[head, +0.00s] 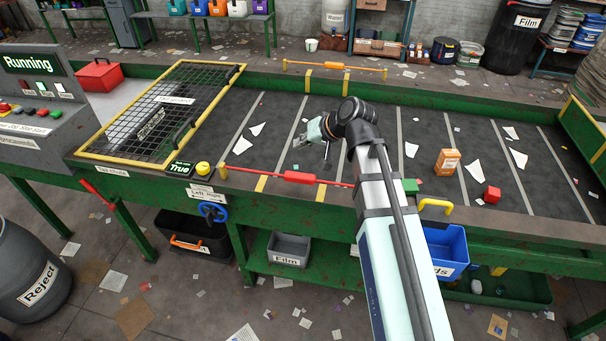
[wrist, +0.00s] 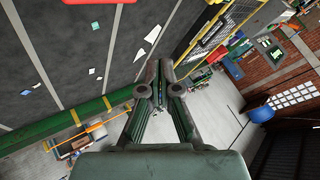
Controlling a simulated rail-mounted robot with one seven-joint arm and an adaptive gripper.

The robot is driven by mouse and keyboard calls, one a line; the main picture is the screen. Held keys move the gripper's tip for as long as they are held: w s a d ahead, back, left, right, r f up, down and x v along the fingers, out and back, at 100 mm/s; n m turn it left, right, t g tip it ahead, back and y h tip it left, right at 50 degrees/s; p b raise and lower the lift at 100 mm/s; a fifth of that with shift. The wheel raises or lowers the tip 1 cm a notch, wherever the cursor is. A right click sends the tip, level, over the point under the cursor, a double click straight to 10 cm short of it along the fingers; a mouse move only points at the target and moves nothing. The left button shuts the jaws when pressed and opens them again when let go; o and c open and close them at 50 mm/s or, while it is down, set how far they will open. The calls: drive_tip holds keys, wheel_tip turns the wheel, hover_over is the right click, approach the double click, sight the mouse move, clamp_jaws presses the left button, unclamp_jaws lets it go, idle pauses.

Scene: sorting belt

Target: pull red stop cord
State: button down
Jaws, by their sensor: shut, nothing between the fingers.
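The red stop cord (head: 298,177) runs along the near edge of the belt in the head view, with a thick red handle at its middle and a post at its left end. My gripper (head: 299,143) is above the belt, beyond the cord and apart from it in the picture. Its fingers point left. In the wrist view my gripper (wrist: 157,97) shows its fingers together with nothing between them. A red shape is cut off at the wrist view's top edge; I cannot tell whether it is the cord's handle.
An orange cord (head: 335,68) spans the belt's far edge. A yellow-framed mesh guard (head: 163,112) stands left, with a yellow button (head: 203,168) near its corner. A console (head: 36,100) reads "Running".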

sight(301, 175)
drive_tip(key=shift+f, duration=0.1)
drive_tip(key=shift+f+b, duration=2.7)
drive_tip(key=shift+f, duration=1.8)
drive_tip(key=shift+f+b, duration=1.3)
drive_tip(key=shift+f, duration=0.6)
drive_tip(key=shift+r, duration=0.1)
drive_tip(key=shift+r+p, duration=1.25)
drive_tip(key=shift+r, duration=0.7)
